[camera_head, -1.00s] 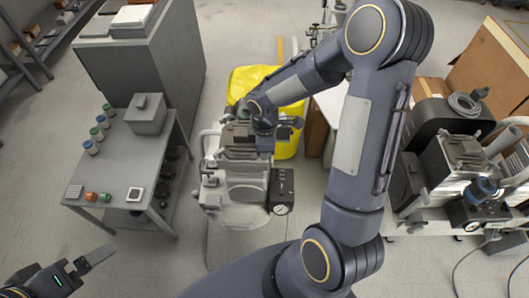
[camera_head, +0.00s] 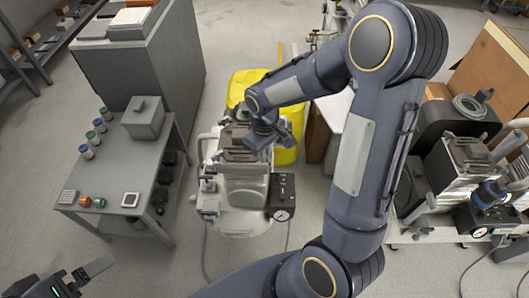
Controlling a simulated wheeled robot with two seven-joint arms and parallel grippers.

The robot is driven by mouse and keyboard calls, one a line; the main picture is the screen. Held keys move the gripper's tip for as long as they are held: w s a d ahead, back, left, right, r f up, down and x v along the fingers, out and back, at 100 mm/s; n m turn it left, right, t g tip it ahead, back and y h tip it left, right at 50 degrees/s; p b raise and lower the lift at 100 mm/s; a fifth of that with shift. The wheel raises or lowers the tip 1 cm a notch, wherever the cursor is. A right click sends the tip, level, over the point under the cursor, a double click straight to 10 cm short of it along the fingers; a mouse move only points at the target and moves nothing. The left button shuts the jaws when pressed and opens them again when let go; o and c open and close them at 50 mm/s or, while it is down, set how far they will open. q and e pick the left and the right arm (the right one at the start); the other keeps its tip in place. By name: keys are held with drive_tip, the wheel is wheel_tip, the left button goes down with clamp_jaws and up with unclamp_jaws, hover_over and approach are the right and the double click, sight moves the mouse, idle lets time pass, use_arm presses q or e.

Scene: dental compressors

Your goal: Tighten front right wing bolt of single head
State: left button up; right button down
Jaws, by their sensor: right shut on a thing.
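The single-head compressor (camera_head: 243,190) stands on the floor in the middle of the head view, with a dark ribbed head on top and a black gauge box (camera_head: 282,196) at its right. My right gripper (camera_head: 264,141) is down at the right side of the head and shut. The wing bolt it grips is hidden behind the gripper and too small to make out. My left gripper (camera_head: 88,272) is at the bottom left, away from the compressor; whether its jaws are apart is unclear.
A grey table (camera_head: 112,178) with jars and a grey box stands at the left. A yellow bag (camera_head: 287,112) is behind the compressor. Another, larger compressor (camera_head: 462,172) stands at the right. Bare floor lies in front of the single-head compressor.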

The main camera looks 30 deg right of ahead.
drive_tip(key=shift+m, duration=0.5)
drive_tip(key=c, duration=1.5)
unclamp_jaws()
wheel_tip(320, 180, up, 8)
drive_tip(key=shift+f+p, duration=0.1)
drive_tip(key=shift+p, duration=0.3)
drive_tip(key=s+a+r+m+t+y+p, duration=0.2)
drive_tip(key=s+r, duration=0.4)
drive_tip(key=s, duration=0.2)
drive_tip(key=s+a+r+m+t+y+p, duration=0.1)
drive_tip(key=s+a+r+m+t+p, duration=0.1)
drive_tip(key=s+r, duration=0.4)
drive_tip(key=s+t+p, duration=0.1)
drive_tip(key=s, duration=0.2)
drive_tip(key=shift+s+a+t+y, duration=0.15)
drive_tip(key=shift+t+y, duration=0.15)
drive_tip(key=shift+y, duration=0.1)
